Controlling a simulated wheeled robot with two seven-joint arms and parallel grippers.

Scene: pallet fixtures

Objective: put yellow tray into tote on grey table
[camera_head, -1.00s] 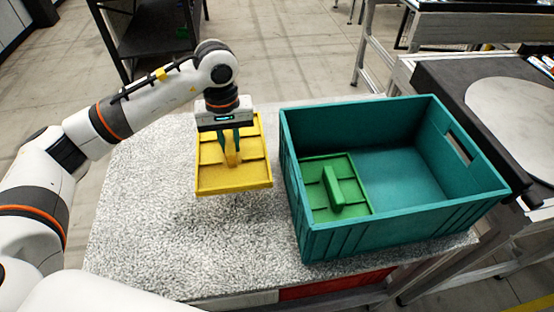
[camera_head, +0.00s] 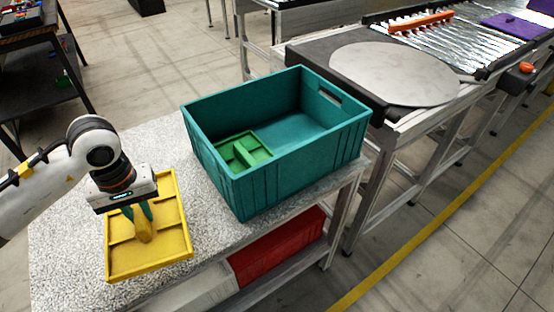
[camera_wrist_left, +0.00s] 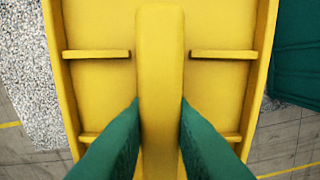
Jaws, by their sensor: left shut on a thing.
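The yellow tray (camera_head: 173,245) has low walls, dividers and a raised middle handle. My left gripper (camera_head: 140,218) is shut on that handle, and the tray hangs over the front left part of the grey table (camera_head: 75,200). In the left wrist view the green fingers of the gripper (camera_wrist_left: 160,125) flank the handle of the tray (camera_wrist_left: 95,25). The teal tote (camera_head: 275,180) stands on the table to the right of the tray, apart from it. A green tray (camera_head: 255,153) lies inside the tote at its left end. My right gripper is out of view.
The right part of the tote's floor (camera_head: 300,130) is bare. A conveyor with a round grey plate (camera_head: 395,73) stands behind and to the right. A red bin (camera_head: 275,250) sits below the table. A dark shelf (camera_head: 45,70) is at the upper left.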

